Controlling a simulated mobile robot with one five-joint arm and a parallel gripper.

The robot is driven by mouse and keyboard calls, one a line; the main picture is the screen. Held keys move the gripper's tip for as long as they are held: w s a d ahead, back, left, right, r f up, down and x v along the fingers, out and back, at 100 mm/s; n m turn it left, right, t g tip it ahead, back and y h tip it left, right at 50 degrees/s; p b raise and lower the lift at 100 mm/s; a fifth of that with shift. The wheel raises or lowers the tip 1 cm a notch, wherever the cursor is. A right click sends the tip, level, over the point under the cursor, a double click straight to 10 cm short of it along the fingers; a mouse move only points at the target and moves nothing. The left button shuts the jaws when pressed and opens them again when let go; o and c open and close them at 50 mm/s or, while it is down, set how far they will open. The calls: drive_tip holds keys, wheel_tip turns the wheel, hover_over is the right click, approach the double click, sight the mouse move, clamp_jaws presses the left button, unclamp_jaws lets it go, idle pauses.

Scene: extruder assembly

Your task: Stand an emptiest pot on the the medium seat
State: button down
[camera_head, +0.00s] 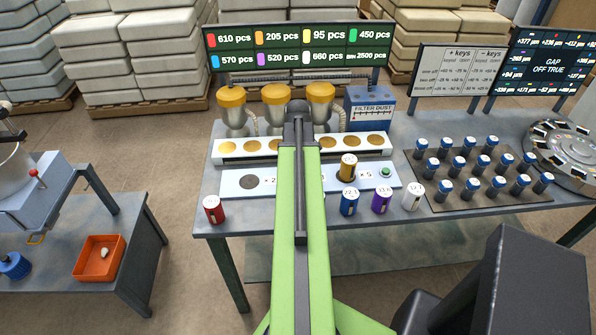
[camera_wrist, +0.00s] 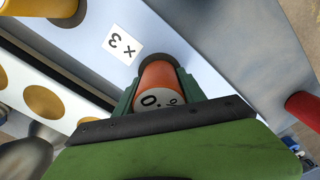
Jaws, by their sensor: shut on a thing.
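My gripper (camera_wrist: 158,88) is shut on an orange pot (camera_wrist: 158,80) in the wrist view. A white face with part of a number, "0.", shows on the pot's near end. Its far end is at the dark round seat (camera_wrist: 176,60) beside the "× 3" label; I cannot tell whether it touches. In the head view my arm hides the gripper, this pot and the middle seat. A yellow-orange pot (camera_head: 347,168) stands by the "× 5" label. The "× 2" seat (camera_head: 250,182) is empty. Red (camera_head: 213,209), blue (camera_head: 348,202), purple (camera_head: 381,201) and white (camera_head: 413,196) pots stand along the front.
A row of gold discs in a white rail (camera_head: 228,147) lies behind the seat plate (camera_head: 230,190), below three yellow-topped hoppers (camera_head: 232,97). A dark tray (camera_head: 475,198) of several blue-capped pots is at right. A green button (camera_head: 385,171) sits at the plate's right end.

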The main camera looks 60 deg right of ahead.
drive_tip(key=shift+f+b, duration=0.35)
drive_tip(key=shift+f, duration=0.1)
drive_tip(key=c, duration=0.6)
unclamp_jaws()
drive_tip(key=shift+r, duration=0.1)
wheel_tip(320, 180, up, 17)
drive_tip(key=p, duration=1.7)
drive_tip(key=shift+r+p, duration=0.2)
drive_tip(key=shift+p, duration=0.1)
